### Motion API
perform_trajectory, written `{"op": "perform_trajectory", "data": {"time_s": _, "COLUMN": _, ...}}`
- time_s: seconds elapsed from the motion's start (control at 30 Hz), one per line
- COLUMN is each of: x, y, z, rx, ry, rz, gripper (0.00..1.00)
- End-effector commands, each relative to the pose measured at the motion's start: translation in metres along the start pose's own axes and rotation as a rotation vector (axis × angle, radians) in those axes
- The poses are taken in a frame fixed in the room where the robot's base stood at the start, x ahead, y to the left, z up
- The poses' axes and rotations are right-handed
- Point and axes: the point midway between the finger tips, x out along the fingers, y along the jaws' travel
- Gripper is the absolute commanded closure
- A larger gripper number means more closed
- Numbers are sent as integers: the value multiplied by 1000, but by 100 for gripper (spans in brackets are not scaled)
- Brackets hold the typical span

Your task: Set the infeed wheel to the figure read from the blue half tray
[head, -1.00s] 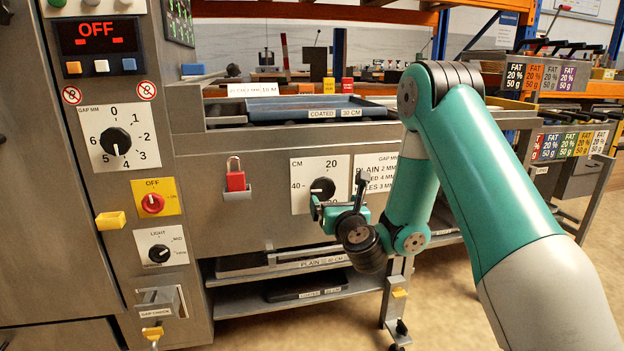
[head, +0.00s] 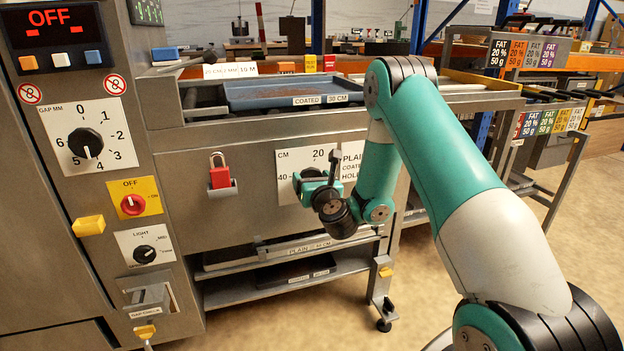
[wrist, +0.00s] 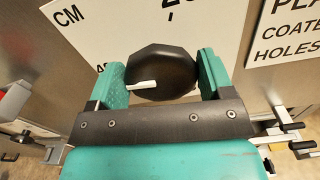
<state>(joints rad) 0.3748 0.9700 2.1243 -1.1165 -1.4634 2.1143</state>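The infeed wheel is a black faceted knob (wrist: 163,72) on a white dial plate (head: 285,160) marked CM, with 20 and 40 readable. Its white pointer is toward the left, on the 40 side. My gripper (head: 322,182) is at the wheel in the head view and partly covers it. In the wrist view my gripper (wrist: 163,80) has its teal fingers apart, one on each side of the knob; firm contact is not visible. The blue tray (head: 250,96) lies on the infeed above, with a label (head: 320,99) reading COATED 30 CM at its front.
A sign (wrist: 285,35) beside the dial lists plain, coated and holes. A red padlock (head: 219,172) hangs left of the dial. A gap dial (head: 86,143) and red switch (head: 132,204) are on the left panel. The display (head: 54,28) reads OFF. Shelves (head: 280,268) lie below.

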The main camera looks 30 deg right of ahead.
Motion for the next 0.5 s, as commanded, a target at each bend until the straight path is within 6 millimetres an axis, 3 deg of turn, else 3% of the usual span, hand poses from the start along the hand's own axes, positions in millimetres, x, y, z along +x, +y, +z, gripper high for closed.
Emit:
{"op": "perform_trajectory", "data": {"time_s": 0.03, "x": 0, "y": 1, "z": 0, "rx": 1, "ry": 1, "rz": 3, "gripper": 43}}
{"op": "perform_trajectory", "data": {"time_s": 0.07, "x": 0, "y": 1, "z": 0, "rx": 0, "ry": 1, "rz": 3, "gripper": 49}}
{"op": "perform_trajectory", "data": {"time_s": 0.5, "x": 0, "y": -1, "z": 1, "rx": -72, "ry": 0, "rz": 1, "gripper": 50}}
